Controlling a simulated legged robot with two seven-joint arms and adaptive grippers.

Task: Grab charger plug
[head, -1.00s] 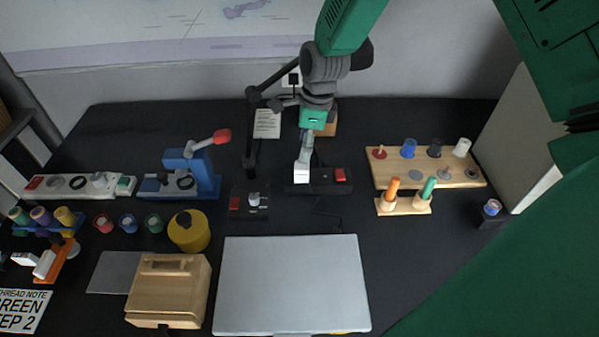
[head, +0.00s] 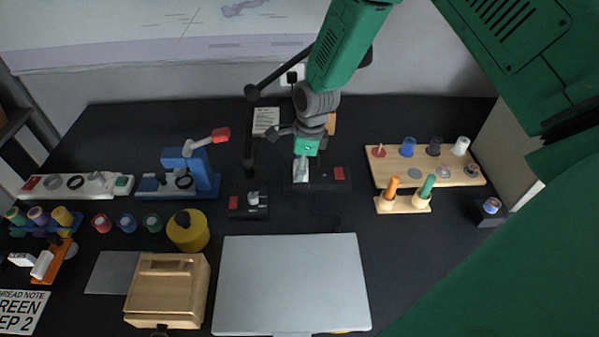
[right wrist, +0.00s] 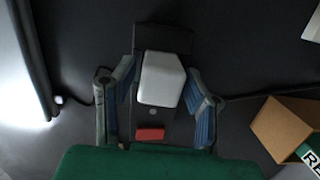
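The white charger plug (right wrist: 162,80) shows large in the right wrist view, on a black power strip (right wrist: 164,38) with a red switch (right wrist: 150,134). My right gripper (right wrist: 162,86) is open, with one blue-padded finger on each side of the plug. Narrow dark gaps seem to show beside the plug; firm contact cannot be made out. In the head view my right gripper (head: 302,172) points down over the strip (head: 325,184) and hides most of the plug. My left gripper is not in view.
A dark lamp arm (head: 249,135) stands just left of my right gripper. A silver laptop (head: 290,285) lies in front. A wooden peg board (head: 425,170) is to the right. A wooden box (head: 168,290) and a yellow canister (head: 187,231) are at the left front.

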